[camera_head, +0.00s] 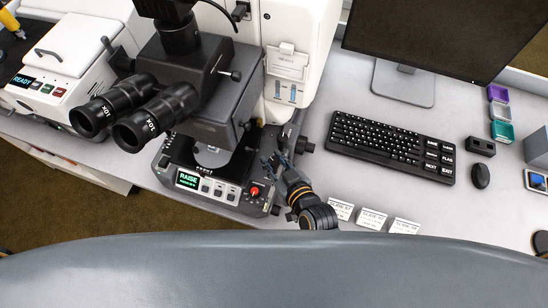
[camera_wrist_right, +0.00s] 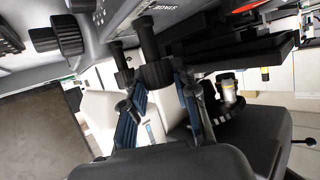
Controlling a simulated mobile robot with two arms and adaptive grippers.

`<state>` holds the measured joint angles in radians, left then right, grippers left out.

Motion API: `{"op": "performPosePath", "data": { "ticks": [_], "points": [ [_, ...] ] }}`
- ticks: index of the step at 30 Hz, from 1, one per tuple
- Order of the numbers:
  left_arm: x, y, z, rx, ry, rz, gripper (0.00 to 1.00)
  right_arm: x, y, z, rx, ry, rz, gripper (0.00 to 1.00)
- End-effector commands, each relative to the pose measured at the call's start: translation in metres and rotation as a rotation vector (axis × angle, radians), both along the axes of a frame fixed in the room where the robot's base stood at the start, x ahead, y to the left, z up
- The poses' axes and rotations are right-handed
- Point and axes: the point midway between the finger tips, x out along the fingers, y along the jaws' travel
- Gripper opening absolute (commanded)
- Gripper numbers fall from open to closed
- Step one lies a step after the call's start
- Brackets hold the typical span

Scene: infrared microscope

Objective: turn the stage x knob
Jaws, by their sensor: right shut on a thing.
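The microscope (camera_head: 205,95) stands left of centre in the head view. Its base has a lit screen (camera_head: 188,180) reading RAISE and a red knob (camera_head: 255,191). My right gripper (camera_head: 275,160) is at the right side of the microscope, beside the stage. In the right wrist view, a black ribbed knob (camera_wrist_right: 158,74) on a vertical shaft sits between the blue-padded fingers of my right gripper (camera_wrist_right: 155,88). The fingers are shut on this knob, which I take as the stage x knob. In the head view the gripper and arm hide the knob. My left gripper is not in view.
A larger dark knob (camera_wrist_right: 68,36) shows left in the wrist view. A keyboard (camera_head: 390,145), mouse (camera_head: 480,176) and monitor (camera_head: 440,35) are on the right of the bench. Several slide labels (camera_head: 372,218) lie near the front edge. A white instrument (camera_head: 68,65) stands at left.

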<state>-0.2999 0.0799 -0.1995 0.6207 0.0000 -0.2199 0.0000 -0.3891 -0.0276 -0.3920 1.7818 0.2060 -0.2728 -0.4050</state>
Motion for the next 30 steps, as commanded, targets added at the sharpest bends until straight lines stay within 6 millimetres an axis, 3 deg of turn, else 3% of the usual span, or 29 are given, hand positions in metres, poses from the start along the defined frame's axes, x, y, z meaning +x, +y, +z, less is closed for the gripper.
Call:
{"op": "performPosePath", "data": {
  "ticks": [3, 4, 7, 20, 30],
  "points": [
    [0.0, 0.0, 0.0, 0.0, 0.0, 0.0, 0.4, 0.001, 0.0, 0.0, 0.001, -0.002, 0.0, 0.0],
    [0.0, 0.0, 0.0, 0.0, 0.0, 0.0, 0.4, 0.001, 0.0, 0.0, 0.0, -0.002, 0.0, 0.35],
    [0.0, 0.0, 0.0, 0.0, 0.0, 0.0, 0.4, 0.001, 0.0, 0.0, 0.0, -0.001, 0.001, 0.52],
    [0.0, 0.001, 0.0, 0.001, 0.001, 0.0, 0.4, -0.009, -0.005, 0.004, -0.001, 0.001, 0.001, 0.52],
    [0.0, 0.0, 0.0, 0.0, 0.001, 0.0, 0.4, -0.066, -0.035, 0.029, -0.002, 0.001, 0.003, 0.52]
  ]
}}
